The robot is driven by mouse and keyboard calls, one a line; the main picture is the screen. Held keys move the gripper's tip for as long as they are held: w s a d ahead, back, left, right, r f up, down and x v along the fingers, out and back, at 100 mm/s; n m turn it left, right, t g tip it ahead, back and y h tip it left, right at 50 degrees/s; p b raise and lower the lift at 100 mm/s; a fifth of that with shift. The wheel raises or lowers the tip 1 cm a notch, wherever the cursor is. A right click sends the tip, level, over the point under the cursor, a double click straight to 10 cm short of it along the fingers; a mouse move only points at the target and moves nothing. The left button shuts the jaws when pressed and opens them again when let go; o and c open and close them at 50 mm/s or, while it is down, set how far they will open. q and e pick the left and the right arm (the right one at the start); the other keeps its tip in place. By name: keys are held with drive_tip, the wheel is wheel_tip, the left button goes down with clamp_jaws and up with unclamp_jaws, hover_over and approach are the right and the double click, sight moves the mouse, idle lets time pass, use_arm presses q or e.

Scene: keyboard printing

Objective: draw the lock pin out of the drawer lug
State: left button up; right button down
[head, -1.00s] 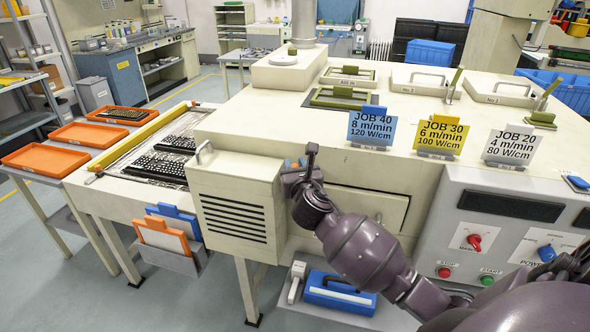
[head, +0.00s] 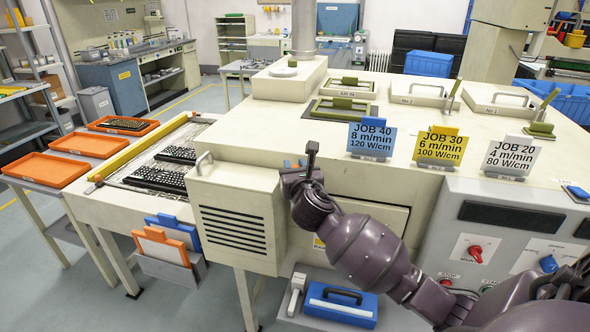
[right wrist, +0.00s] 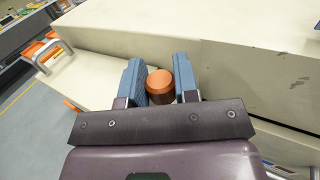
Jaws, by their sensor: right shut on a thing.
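My right gripper (head: 296,168) is at the machine's front, just right of the louvred box. In the right wrist view its two blue-grey jaws (right wrist: 160,82) are shut on the round orange head of the lock pin (right wrist: 160,86). The pin's shank and the drawer lug are hidden, so I cannot tell how deep the pin sits. The drawer front (head: 385,214) shows partly behind my right arm. My left gripper is not in view.
The louvred box (head: 238,218) with a handle stands close left of my right gripper. Job signs (head: 372,138) stand on the machine top above. A blue case (head: 340,304) lies on a low shelf below. The control panel (head: 500,235) is at right.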

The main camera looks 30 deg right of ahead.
sight(295, 166)
drive_tip(key=shift+r, duration=2)
